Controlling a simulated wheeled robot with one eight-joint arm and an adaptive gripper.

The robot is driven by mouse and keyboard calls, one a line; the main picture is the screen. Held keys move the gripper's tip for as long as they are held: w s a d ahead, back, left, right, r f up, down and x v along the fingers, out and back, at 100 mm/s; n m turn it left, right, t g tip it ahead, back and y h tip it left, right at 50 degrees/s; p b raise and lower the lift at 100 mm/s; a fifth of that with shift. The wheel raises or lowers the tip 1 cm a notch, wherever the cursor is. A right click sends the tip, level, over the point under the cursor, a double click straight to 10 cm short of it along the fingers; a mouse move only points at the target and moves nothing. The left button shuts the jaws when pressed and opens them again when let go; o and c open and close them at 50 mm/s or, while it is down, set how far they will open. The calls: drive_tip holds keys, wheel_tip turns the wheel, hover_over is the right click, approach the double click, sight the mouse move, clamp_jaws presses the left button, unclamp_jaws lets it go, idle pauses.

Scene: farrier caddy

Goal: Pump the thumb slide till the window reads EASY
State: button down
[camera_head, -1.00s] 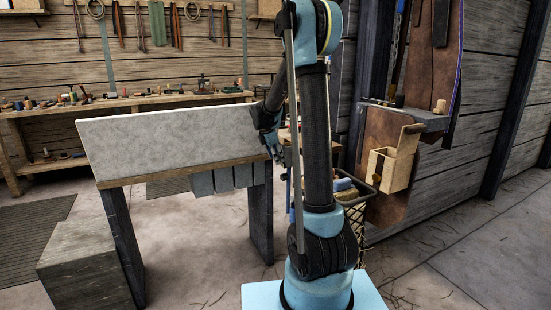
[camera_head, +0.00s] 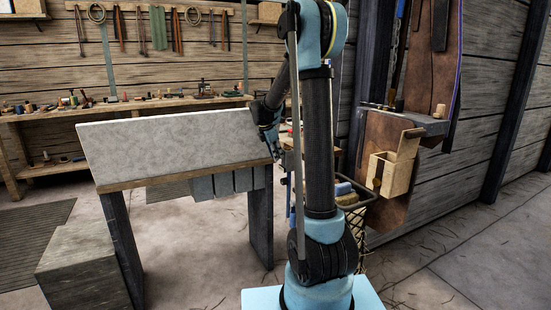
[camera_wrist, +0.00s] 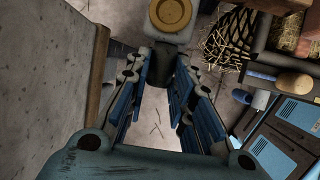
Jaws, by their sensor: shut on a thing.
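My gripper (camera_wrist: 160,62) points away from the wrist in the wrist view. A round tan disc (camera_wrist: 171,12) is set in the far end of the piece, at the picture's top edge. I cannot make out a thumb slide or a window with lettering. In the head view my gripper (camera_head: 270,142) is at the right end of the pale slab, partly behind my arm, and what it holds is hidden.
A large pale slab (camera_head: 170,140) stands on a dark-legged bench left of my arm. A wire basket (camera_head: 352,208) is close on the right. The wrist view shows blue cases (camera_wrist: 288,115) at right.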

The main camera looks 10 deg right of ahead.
drive_tip(key=c, duration=1.4)
unclamp_jaws()
drive_tip(key=shift+w+r, duration=0.1)
drive_tip(key=shift+o, duration=0.2)
drive_tip(key=v, duration=1.2)
